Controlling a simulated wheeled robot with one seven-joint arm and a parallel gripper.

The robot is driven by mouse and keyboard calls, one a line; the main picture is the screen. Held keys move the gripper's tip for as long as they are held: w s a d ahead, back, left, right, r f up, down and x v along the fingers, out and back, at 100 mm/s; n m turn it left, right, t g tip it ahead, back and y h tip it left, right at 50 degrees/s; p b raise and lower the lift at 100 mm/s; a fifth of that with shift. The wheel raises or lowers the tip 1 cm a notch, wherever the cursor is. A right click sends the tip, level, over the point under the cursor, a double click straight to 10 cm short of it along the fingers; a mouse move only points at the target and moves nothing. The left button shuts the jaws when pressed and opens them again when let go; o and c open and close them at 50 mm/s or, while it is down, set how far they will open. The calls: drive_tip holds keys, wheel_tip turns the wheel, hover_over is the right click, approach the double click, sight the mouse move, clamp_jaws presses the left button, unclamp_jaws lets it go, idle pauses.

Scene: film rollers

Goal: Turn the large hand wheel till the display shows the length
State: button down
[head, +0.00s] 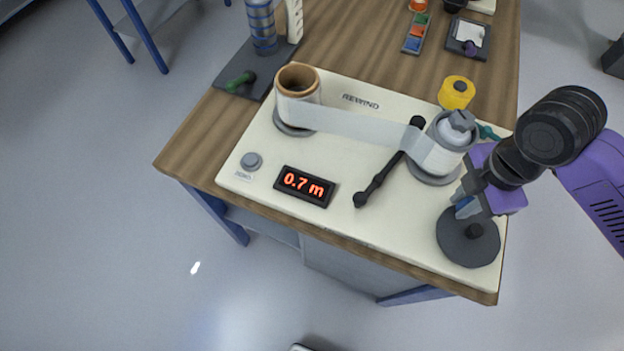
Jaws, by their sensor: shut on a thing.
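The large hand wheel (468,246) is a dark grey disc at the front right corner of the cream rewind board (395,231). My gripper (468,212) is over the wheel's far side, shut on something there. Its jaws hide the held part, most likely the wheel's handle. The display (305,186) is a black box with red digits reading 0.7 m. A pale film strip (365,124) runs from the brown-cored roll (299,84) at the left to the roll on the right spindle (445,147).
A black lever (378,180) lies between display and right roll. A grey button (251,162) is left of the display. A yellow roll (456,92) stands behind the right spindle. Stands and small trays sit at the table's back.

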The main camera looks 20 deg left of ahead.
drive_tip(key=shift+s+a+f, duration=0.15)
drive_tip(key=shift+s+a, duration=0.4)
drive_tip(key=shift+s, duration=0.3)
drive_tip(key=shift+a+p, duration=0.1)
drive_tip(key=shift+p, duration=0.2)
drive_tip(key=shift+s+a+r+p, duration=0.2)
drive_tip(key=shift+s+a+p, duration=0.25)
drive_tip(key=shift+s+a, duration=0.25)
drive_tip(key=shift+s+a+f, duration=0.1)
drive_tip(key=shift+s+a, duration=0.65)
drive_tip(key=shift+s, duration=0.05)
